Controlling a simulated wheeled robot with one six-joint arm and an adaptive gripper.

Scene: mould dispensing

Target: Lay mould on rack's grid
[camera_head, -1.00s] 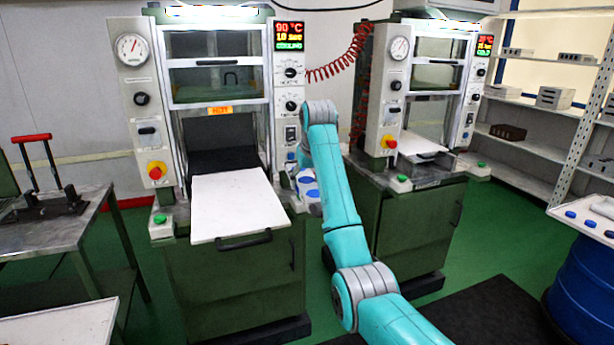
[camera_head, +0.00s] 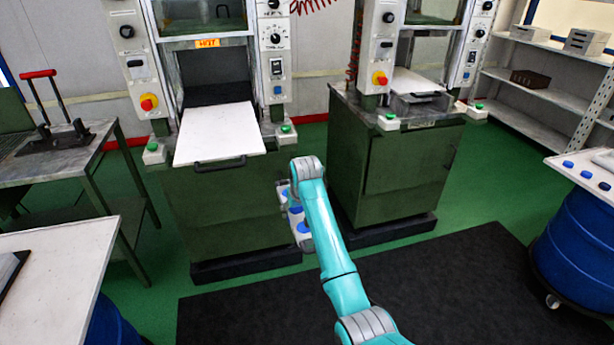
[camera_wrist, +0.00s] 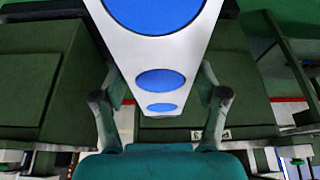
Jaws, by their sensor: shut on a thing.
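The mould (camera_head: 305,236) is a pale grey bar with round blue discs on it. In the head view it hangs at the left side of my teal arm's far end, over the floor in front of the left press. In the wrist view the mould (camera_wrist: 190,50) runs between the two fingers, with three blue discs showing. My gripper (camera_wrist: 160,90) is shut on it. The gripper is mostly hidden in the head view. A shelving rack (camera_head: 560,50) stands at the back right; I cannot make out a grid on it.
The left press has a white plate (camera_head: 222,135) pulled out. A second press (camera_head: 400,150) stands right of it. A metal table (camera_head: 60,160) holds a red-handled tool. A white-topped table (camera_head: 50,250) is at lower left. Blue discs lie on a tray (camera_head: 590,160) at right. The black mat (camera_head: 440,280) is clear.

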